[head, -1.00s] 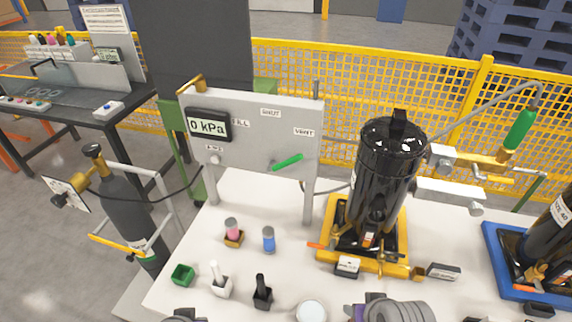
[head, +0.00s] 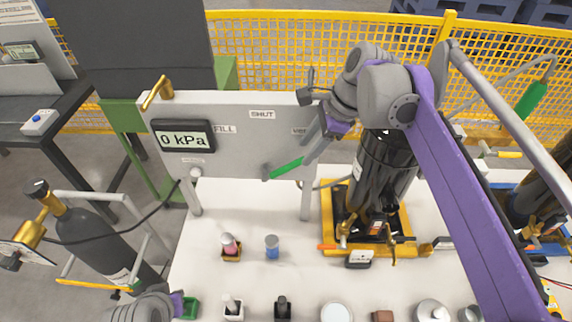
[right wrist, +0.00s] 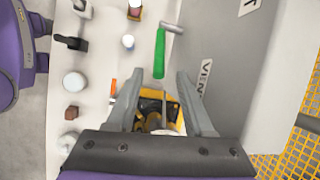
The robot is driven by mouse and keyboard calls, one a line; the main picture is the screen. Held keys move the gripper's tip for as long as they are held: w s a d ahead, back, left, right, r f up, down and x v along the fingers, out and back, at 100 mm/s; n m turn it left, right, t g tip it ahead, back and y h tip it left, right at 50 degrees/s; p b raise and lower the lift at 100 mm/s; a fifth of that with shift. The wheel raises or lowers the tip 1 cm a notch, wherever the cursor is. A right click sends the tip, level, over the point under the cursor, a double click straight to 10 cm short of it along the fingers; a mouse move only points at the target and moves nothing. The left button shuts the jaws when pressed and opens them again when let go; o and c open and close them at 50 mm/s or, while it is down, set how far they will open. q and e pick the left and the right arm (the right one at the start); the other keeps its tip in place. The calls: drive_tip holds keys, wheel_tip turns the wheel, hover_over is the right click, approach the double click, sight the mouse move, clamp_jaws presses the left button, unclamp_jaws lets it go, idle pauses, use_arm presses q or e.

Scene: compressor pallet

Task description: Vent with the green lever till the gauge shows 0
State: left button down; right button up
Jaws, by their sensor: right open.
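The green lever (head: 287,168) sits low on the grey panel (head: 235,160) and points right and slightly up from its pivot. The gauge (head: 183,138) at the panel's left reads 0 kPa. My right gripper (head: 316,145) is in front of the panel's right side, partly covering the VENT label (head: 299,131). In the right wrist view, its fingers are spread and empty (right wrist: 160,85), and the lever (right wrist: 160,53) lies just beyond the fingertips, apart from them. My left gripper's fingers are not visible; only part of that arm shows at lower left.
A black compressor (head: 383,170) on a yellow base stands right of the panel, partly behind my right arm. Several small bottles and cups stand on the white table (head: 260,210). A dark cylinder (head: 95,255) with a hose stands at left. A yellow mesh fence (head: 285,40) runs behind.

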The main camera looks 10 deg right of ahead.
sight(291, 169)
drive_tip(key=x, duration=0.9)
drive_tip(key=shift+a+f, duration=0.15)
drive_tip(key=shift+f, duration=0.2)
clamp_jaws()
idle(0.9)
